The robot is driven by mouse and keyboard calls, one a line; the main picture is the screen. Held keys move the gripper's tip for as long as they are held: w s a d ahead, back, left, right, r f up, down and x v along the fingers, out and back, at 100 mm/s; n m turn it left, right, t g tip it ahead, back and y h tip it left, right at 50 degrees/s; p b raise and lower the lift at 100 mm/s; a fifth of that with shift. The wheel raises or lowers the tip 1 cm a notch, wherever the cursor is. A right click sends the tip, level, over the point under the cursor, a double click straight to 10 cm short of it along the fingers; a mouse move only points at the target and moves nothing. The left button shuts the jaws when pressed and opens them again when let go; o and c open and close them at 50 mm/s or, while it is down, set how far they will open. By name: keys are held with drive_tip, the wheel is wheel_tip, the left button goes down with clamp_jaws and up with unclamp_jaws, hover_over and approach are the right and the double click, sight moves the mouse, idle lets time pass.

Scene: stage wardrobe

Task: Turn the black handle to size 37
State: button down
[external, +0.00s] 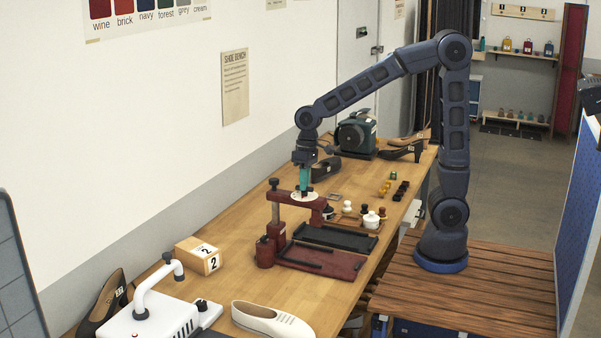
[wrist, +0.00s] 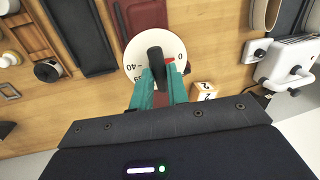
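A white round dial (external: 291,196) sits on top of the dark red shoe press (external: 314,262) on the bench. In the wrist view the dial (wrist: 131,45) shows "40" at its left, part of "39" below that, and a "0" at its right. The black handle (wrist: 155,57) stands across the dial's middle, with a red mark beside it. My gripper (wrist: 158,72) has its teal fingers on either side of the handle, seemingly closed on it. In the external view my gripper (external: 304,180) points down onto the dial. Its fingers cover the dial's lower part, and 37 cannot be read.
A box marked 2 (external: 200,258), a white machine with a curved arm (external: 150,316) and a cream shoe (external: 272,320) lie in front of the press. Knobs (external: 372,219) stand on a tray to its right. A green machine (external: 356,133) and dark shoes are behind.

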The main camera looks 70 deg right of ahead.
drive_tip(key=shift+m, duration=0.4)
drive_tip(key=m, duration=0.3)
drive_tip(key=shift+s+t, duration=0.1)
drive_tip(key=shift+t, duration=0.3)
drive_tip(key=m, duration=0.4)
drive_tip(key=shift+m+t, duration=0.3)
drive_tip(key=shift+t, duration=0.1)
drive_tip(key=m+h, duration=0.1)
drive_tip(key=m, duration=0.3)
drive_tip(key=shift+s, duration=0.15)
drive_tip(key=shift+a+m+t+h, duration=0.1)
drive_tip(key=shift+m+t+h, duration=0.3)
drive_tip(key=shift+m, duration=1.7)
drive_tip(key=c, duration=1.4)
unclamp_jaws()
drive_tip(key=shift+s, duration=0.1)
drive_tip(key=shift+o, duration=0.2)
